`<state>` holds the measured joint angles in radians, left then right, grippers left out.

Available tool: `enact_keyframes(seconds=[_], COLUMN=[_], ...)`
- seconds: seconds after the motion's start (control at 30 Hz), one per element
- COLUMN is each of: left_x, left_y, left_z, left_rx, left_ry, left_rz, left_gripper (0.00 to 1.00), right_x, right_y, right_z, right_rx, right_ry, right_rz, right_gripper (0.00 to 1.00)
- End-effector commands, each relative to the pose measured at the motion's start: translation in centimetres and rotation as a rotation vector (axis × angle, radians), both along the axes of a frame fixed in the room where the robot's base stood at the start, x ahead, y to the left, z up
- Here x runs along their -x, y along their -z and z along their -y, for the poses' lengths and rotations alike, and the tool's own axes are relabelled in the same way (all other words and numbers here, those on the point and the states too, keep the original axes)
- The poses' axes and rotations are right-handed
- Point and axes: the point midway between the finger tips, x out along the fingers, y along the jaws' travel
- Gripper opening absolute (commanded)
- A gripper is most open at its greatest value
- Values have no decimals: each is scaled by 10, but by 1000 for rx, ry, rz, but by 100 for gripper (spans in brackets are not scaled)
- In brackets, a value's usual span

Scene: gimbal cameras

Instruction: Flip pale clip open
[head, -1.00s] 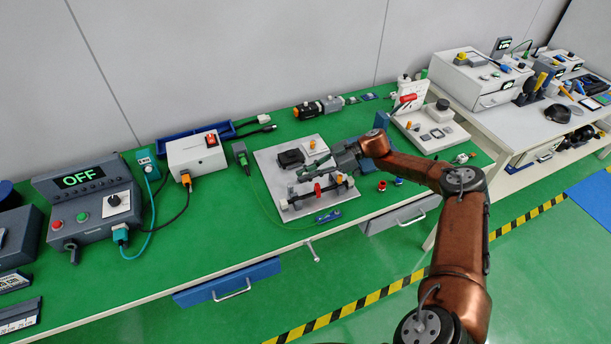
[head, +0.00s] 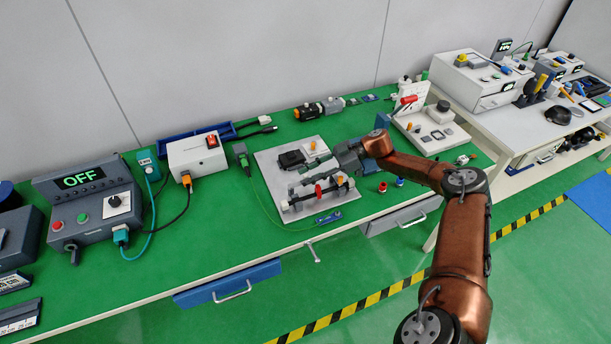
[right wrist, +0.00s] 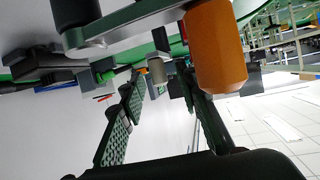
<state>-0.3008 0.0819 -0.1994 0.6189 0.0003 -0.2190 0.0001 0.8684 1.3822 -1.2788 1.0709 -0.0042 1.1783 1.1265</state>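The pale board (head: 272,168) on the green bench carries a bar fixture with a red clip (head: 318,191) and whitish end pieces. A whitish piece (head: 285,205) sits at the bar's left end; I cannot tell for sure which piece is the pale clip. My right gripper (head: 308,170) is just above the board, behind the bar. In the right wrist view its fingers (right wrist: 160,90) are apart with nothing held between them. A small pale cylinder (right wrist: 158,71) shows beyond the gap between the fingertips; contact cannot be told. My left gripper is out of view.
An orange knob (right wrist: 216,50) is close to the right finger in the wrist view. A black block (head: 291,158) lies on the board. A blue tool (head: 328,217) lies at its front edge. A white box (head: 197,155) and the OFF unit (head: 90,200) stand left.

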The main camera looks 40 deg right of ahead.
Motion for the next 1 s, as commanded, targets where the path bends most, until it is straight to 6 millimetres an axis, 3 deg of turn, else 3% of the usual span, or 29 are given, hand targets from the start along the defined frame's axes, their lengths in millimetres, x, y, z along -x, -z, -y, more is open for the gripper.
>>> enact_keyframes(seconds=[0.5,0.7,1.0], left_x=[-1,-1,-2], left_y=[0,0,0], left_z=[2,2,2], left_rx=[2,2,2], left_ry=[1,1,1], left_rz=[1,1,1], left_gripper=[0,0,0], right_x=[37,42,42], right_y=[-36,-41,-42], right_z=[83,93,94], right_rx=[1,1,0], right_ry=[4,2,1], right_rz=[0,0,0], right_gripper=[30,30,30])
